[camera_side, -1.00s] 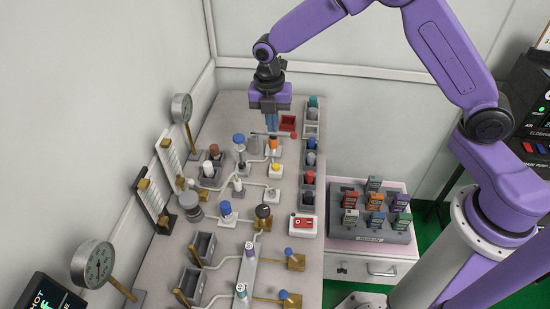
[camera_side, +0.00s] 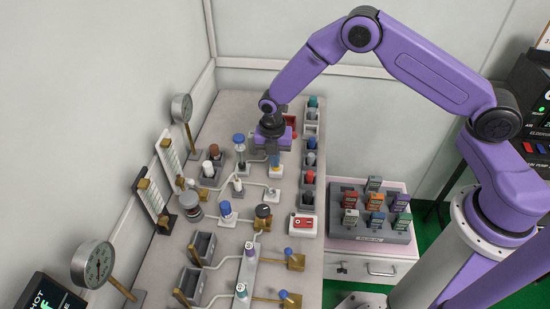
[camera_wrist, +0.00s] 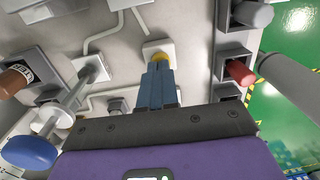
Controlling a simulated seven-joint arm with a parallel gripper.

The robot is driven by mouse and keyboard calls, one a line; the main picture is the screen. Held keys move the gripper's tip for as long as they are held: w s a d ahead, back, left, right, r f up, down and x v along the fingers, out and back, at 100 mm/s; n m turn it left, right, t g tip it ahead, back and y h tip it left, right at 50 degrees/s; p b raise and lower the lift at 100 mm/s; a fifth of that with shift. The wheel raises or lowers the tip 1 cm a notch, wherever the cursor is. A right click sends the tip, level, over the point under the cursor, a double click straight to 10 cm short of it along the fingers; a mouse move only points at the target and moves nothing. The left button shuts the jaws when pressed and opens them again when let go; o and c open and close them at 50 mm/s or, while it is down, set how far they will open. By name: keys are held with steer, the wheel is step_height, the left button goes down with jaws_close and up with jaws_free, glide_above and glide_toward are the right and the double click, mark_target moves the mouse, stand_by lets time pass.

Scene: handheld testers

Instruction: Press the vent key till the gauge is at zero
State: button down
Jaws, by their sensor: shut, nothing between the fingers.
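A yellow key (camera_wrist: 160,57) on a pale square base shows in the wrist view, just past my fingertips. I take it to be the vent key; no label is readable. My gripper (camera_side: 275,166) is shut and empty, with its blue fingers (camera_wrist: 158,72) pointing down at the key. The tips overlap the key in both views. I cannot tell whether they touch it or how far it is pressed. A round dial gauge (camera_side: 93,264) stands at the near left and another gauge (camera_side: 182,107) at the far left. Neither needle reading is legible.
A blue-topped post (camera_wrist: 30,150) stands left of my gripper, and a row of grey holders with a red plug (camera_wrist: 240,72) lies to the right. Pipes run across the panel. A red switch box (camera_side: 303,224) sits nearer. A rack of handheld testers (camera_side: 370,218) stands at right.

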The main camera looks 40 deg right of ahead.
steer(key=shift+f, duration=0.2)
steer(key=shift+s+d+f, duration=0.1)
steer(key=shift+d+f, duration=0.05)
steer(key=shift+f, duration=0.85)
steer(key=shift+r, duration=0.1)
step_height(320, 180, up, 15)
steer(key=a, duration=0.1)
steer(key=shift+w+f, duration=0.2)
steer(key=shift+w, duration=0.1)
